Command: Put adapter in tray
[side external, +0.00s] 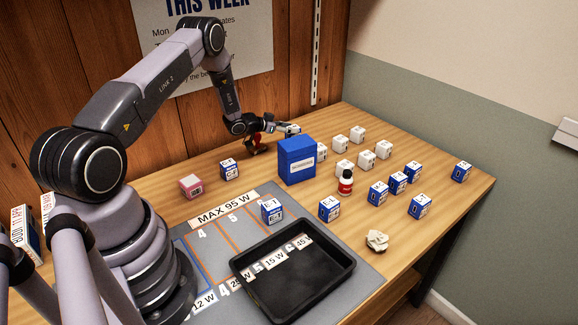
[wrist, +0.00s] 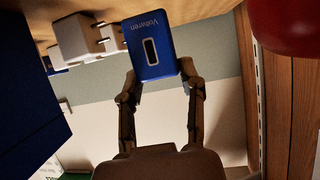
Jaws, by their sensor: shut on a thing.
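My gripper (side external: 284,127) is at the back of the table, behind the tall blue box. In the wrist view my gripper (wrist: 160,77) has its two fingers on either side of a blue and white adapter (wrist: 150,40), shut on it. The adapter's blue face carries printed lettering and a dark slot. In the side view this adapter (side external: 294,130) is small and partly hidden. The black tray (side external: 244,265) lies at the front on a grey mat, with labels such as 15 W and 45 W in it and no adapter inside.
The tall blue box (side external: 297,160) stands between my gripper and the tray. Several white adapters (side external: 357,133) and blue-and-white adapters (side external: 378,193) stand to the right. A red object (side external: 256,140) is beside my wrist.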

